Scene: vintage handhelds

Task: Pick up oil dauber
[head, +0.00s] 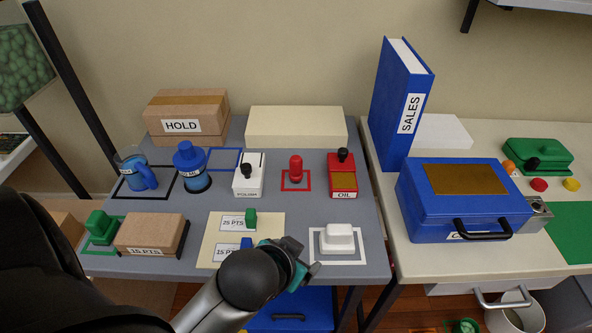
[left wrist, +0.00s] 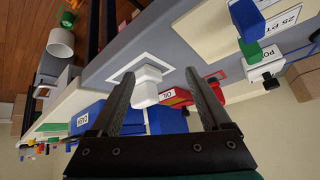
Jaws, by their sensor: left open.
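The oil dauber shows as a round black knob (head: 343,154) on top of a red block labelled OIL (head: 343,182), at the right back of the grey table. How far the dauber reaches into the block is hidden. My right gripper is not in view.
A white block (head: 338,237) in a white outline stands between my left gripper and the OIL block. A red peg (head: 295,168) and a white POLISH block (head: 249,175) stand left of OIL. A blue SALES binder (head: 401,104) and blue case (head: 460,200) stand to the right.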

